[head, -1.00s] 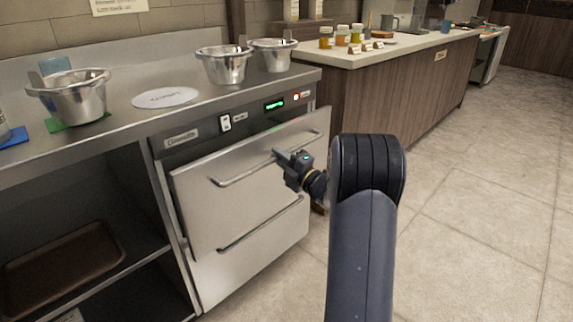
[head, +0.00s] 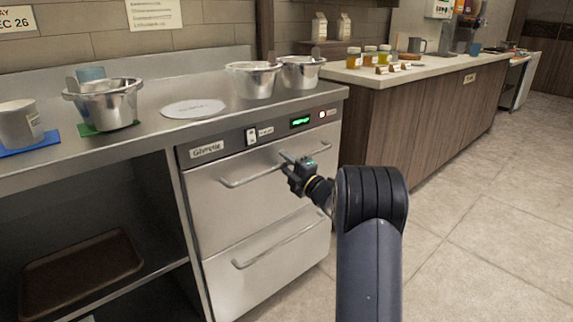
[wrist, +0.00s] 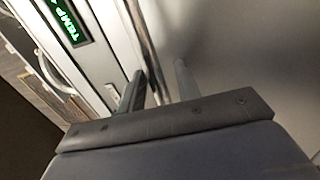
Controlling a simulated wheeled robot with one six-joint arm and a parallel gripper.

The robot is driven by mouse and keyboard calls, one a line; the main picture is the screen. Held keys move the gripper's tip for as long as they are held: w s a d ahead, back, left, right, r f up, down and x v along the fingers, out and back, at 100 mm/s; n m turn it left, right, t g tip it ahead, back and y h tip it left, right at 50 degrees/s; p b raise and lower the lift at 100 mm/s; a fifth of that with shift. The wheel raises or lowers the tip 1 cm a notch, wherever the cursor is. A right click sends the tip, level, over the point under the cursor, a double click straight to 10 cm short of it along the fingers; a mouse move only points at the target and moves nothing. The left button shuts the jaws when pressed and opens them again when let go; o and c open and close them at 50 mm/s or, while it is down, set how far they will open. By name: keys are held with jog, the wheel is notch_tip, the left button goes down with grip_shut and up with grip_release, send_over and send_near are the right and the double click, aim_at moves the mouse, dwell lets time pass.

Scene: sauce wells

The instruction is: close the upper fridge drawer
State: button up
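The upper fridge drawer (head: 240,205) is a steel front with a long bar handle (head: 243,181), under the control panel. Its front looks flush, or almost flush, with the cabinet; a small gap cannot be ruled out. My gripper (head: 288,158) is at the right part of this handle. In the wrist view the two fingers (wrist: 160,88) stand apart with the handle bar (wrist: 146,40) running between them. I see no clear grip on the bar. The drawer's steel face (wrist: 235,50) fills the right of the wrist view.
The lower drawer (head: 270,275) looks shut. The counter (head: 150,140) above holds steel pots (head: 252,82), a white disc (head: 193,109) and a mug (head: 20,125). An open shelf with a brown tray (head: 80,272) is at left. Floor (head: 470,215) at right is clear.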

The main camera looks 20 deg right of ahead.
jog(key=p+v, duration=0.2)
jog(key=v, duration=0.8)
jog(key=shift+s, duration=0.4)
jog(key=shift+d+f, duration=0.1)
jog(key=b+x, duration=0.2)
jog(key=x, duration=0.8)
jog(key=shift+w, duration=0.15)
jog(key=v, duration=0.2)
jog(key=shift+s+d+r+p, duration=0.1)
jog(key=shift+s+r+p, duration=0.2)
jog(key=shift+s+p, duration=0.1)
